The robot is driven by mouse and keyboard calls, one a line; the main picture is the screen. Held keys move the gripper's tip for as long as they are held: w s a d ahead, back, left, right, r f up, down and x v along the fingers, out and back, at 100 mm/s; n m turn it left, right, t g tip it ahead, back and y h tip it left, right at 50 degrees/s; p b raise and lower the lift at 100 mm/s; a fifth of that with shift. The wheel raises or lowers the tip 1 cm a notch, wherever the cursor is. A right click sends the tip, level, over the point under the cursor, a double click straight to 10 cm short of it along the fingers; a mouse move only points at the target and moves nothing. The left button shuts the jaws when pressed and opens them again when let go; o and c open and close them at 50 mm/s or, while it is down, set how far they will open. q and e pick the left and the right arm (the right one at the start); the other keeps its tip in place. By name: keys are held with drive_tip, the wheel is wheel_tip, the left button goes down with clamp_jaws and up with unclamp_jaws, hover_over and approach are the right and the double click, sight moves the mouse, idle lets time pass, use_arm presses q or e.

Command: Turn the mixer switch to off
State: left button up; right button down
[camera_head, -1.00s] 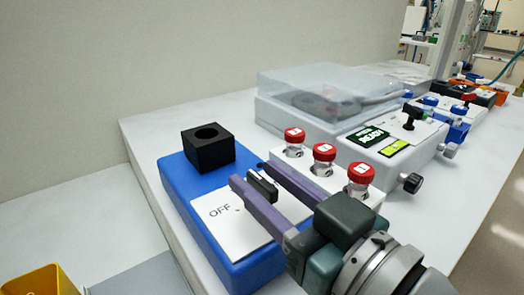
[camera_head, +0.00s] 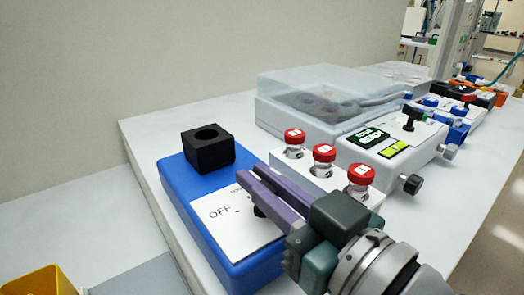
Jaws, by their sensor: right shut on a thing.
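The mixer is a blue box (camera_head: 183,190) with a black square block (camera_head: 208,150) that has a round hole in its top. A white label plate (camera_head: 226,222) on the box reads OFF at its left; the lettering nearer the fingers is partly covered. My right gripper (camera_head: 252,174) reaches in from the lower right over the plate. Its purple fingers are close together, shut on the black switch knob (camera_head: 259,212). Only a dark lower part of the knob shows under the fingers, so its pointing direction is hidden. My left gripper is not in view.
A white rack (camera_head: 318,176) with several red-capped vials (camera_head: 324,153) stands close behind my right gripper. Beyond it is a white device with a clear lid (camera_head: 322,82) and a READY display (camera_head: 369,136). A yellow bin (camera_head: 38,280) is at the lower left. The table left of the blue box is clear.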

drive_tip(key=shift+r+n+g+y, duration=0.1)
drive_tip(key=shift+n+g+y, duration=0.4)
drive_tip(key=shift+n+y, duration=0.1)
drive_tip(key=shift+w+d+n+g+y, duration=0.1)
drive_tip(key=shift+n+g+y, duration=0.3)
drive_tip(key=shift+y, duration=0.1)
drive_tip(key=n+g+y+b, duration=0.1)
drive_tip(key=n+g+y, duration=0.1)
drive_tip(key=g, duration=0.1)
drive_tip(key=shift+f, duration=0.2)
drive_tip(key=shift+r+n+g+y+b, duration=0.1)
drive_tip(key=shift+n+g+y+b, duration=0.25)
drive_tip(key=shift+n+g+y, duration=0.35)
drive_tip(key=shift+g, duration=0.3)
drive_tip(key=c, duration=0.9)
unclamp_jaws()
